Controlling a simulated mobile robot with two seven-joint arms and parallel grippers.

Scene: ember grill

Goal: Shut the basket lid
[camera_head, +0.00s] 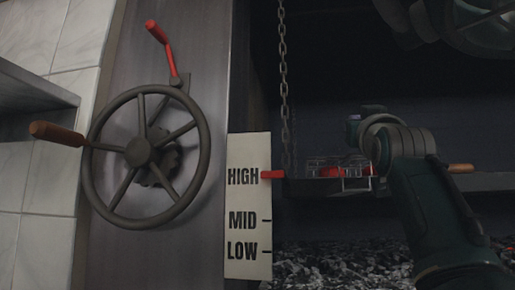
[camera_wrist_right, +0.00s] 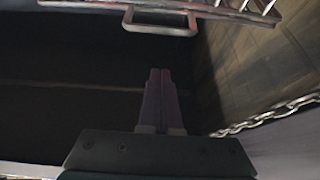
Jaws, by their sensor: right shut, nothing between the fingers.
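The wire basket (camera_head: 318,160) sits on the grill ledge in the head view, with red pieces (camera_head: 330,172) inside. Its wires are small and partly covered by my right arm, so I cannot tell the lid's angle. In the right wrist view, bars of the basket (camera_wrist_right: 222,10) and a metal loop handle (camera_wrist_right: 160,29) cross the top. My right gripper (camera_wrist_right: 160,72) is shut and empty, its fingertips apart from the loop in the picture. In the head view its fingers are hidden behind my wrist. My left gripper is not in view.
A chain (camera_head: 283,80) hangs beside the basket and also shows in the right wrist view (camera_wrist_right: 272,118). A handwheel (camera_head: 140,152) and a HIGH/MID/LOW plate (camera_head: 248,205) with a red pointer (camera_head: 272,175) stand left. Coals (camera_head: 345,268) lie below.

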